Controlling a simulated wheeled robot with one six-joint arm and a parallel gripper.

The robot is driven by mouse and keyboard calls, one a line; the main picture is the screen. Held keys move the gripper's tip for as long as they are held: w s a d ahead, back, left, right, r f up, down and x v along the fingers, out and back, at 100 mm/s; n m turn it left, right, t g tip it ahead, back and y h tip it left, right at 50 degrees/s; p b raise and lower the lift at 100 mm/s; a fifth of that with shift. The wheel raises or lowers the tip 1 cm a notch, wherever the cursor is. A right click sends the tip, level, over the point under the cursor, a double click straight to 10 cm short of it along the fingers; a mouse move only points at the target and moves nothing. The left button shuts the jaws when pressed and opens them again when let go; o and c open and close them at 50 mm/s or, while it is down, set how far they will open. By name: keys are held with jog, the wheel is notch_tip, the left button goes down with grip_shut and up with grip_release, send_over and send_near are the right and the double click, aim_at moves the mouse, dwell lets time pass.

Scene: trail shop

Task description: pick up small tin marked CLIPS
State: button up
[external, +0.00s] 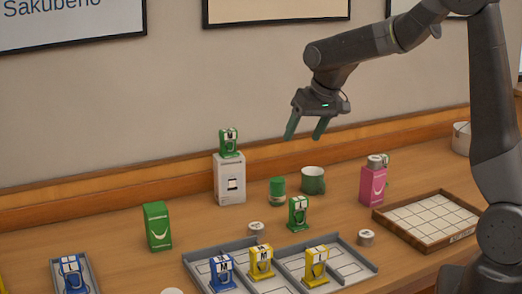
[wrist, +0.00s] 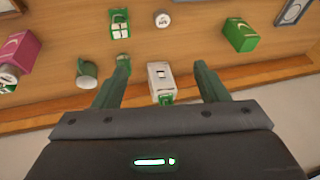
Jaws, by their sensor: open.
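Several small grey tins are in view, and I cannot read CLIPS on any of them. In the external view one tin (external: 256,229) stands behind the grey divided tray, and it also shows in the wrist view (wrist: 162,19) with a dark, unreadable label. Another tin (external: 365,237) stands between the divided tray and the wooden tray. A third tin (external: 377,161) is at the top of the pink box (external: 372,186); a tin shows by that box in the wrist view (wrist: 8,76). My gripper (external: 306,128) is open and empty, high above the counter, with its fingers pointing down.
The divided tray (external: 370,264) holds blue and yellow cartons. The wooden gridded tray (external: 428,218) is at right.

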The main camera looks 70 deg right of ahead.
jog(key=m+g+h+b, duration=0.2)
jog(key=b, duration=0.8)
send_near(257, 225)
jog(key=x, duration=0.2)
jog(key=p+x, duration=0.1)
jog(key=x, duration=0.1)
jog(key=shift+s+a+f, duration=0.1)
jog(key=shift+s+a, duration=0.15)
jog(key=shift+a, duration=0.15)
jog(key=shift+d+p+x, duration=0.1)
jog(key=shift+p+x, duration=0.25)
jog(key=shift+x, duration=1.1)
jog(key=shift+d+p+x, duration=0.15)
jog(key=shift+p+x, duration=0.2)
jog(key=shift+x, duration=1.05)
jog(key=shift+w+h, duration=0.2)
jog(key=shift+h, duration=0.1)
jog(key=c, duration=1.1)
